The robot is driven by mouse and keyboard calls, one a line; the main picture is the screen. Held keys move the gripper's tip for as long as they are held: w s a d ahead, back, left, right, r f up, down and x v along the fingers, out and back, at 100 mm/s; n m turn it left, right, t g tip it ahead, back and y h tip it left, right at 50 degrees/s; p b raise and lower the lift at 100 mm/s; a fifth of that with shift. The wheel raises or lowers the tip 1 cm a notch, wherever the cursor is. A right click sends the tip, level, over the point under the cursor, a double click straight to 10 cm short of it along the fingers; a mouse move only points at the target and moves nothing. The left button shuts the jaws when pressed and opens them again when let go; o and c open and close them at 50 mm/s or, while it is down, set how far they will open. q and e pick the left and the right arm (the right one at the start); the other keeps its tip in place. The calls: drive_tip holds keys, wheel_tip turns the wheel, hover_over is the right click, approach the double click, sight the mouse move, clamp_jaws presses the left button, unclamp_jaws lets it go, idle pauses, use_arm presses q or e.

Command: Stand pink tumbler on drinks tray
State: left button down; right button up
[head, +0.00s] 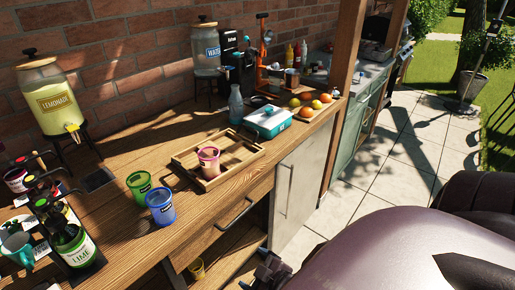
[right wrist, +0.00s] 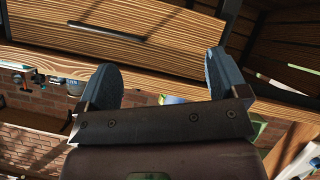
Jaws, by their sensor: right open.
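The pink tumbler (head: 208,163) stands upright on the wooden drinks tray (head: 236,152), near its front left part. Nothing holds it. My right gripper (head: 262,272) is low at the bottom of the head view, in front of the table and well apart from the tumbler. In the right wrist view its two fingers (right wrist: 162,82) are spread with nothing between them. Neither the tumbler nor the tray can be made out in the right wrist view. My left gripper is not in view.
A green tumbler (head: 140,186) and a blue tumbler (head: 160,207) stand left of the tray. A teal-and-white box (head: 268,122) and a bottle (head: 236,104) are behind it. A lemonade dispenser (head: 54,100) stands at left. Drawer handles (head: 234,214) stick out at the table front.

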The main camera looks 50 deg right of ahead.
drive_tip(key=m, duration=0.1)
drive_tip(key=s+a+m, duration=0.1)
drive_tip(key=s+f+m, duration=0.1)
drive_tip(key=m, duration=0.1)
drive_tip(key=shift+a+f+g, duration=0.1)
drive_tip(key=shift+a+g, duration=0.15)
drive_tip(key=shift+g, duration=0.05)
